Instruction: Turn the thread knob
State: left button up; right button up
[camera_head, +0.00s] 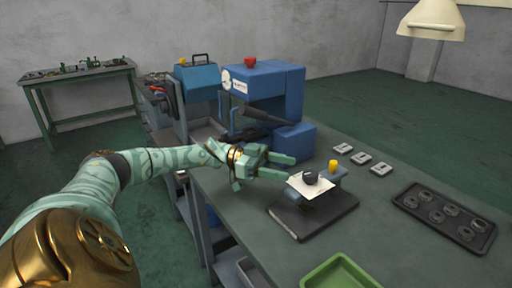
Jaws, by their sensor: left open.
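A small device (345,208) stands on a dark flat base on the bench. It has a white plate (322,191) on top with a dark round knob (310,178), and a yellow knob (333,166) beside it. I cannot tell for sure which knob is the thread knob. My left gripper (289,167) reaches in from the left, its two pale green fingers open and apart, with nothing seen between them. Its fingertips are just left of the dark knob and appear not to touch it. My right gripper is not in view.
A blue machine (268,84) with a red knob (250,63) stands behind the gripper. Small grey blocks (361,158), a dark tray (445,217) of round parts and a green bin (341,272) are on the bench (390,245). Clear bench lies between device and tray.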

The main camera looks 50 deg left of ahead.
pick_arm(q)
jog(key=v, duration=0.8)
jog(key=shift+s+a, duration=0.15)
jog(key=shift+a, duration=0.25)
jog(key=shift+f, duration=0.1)
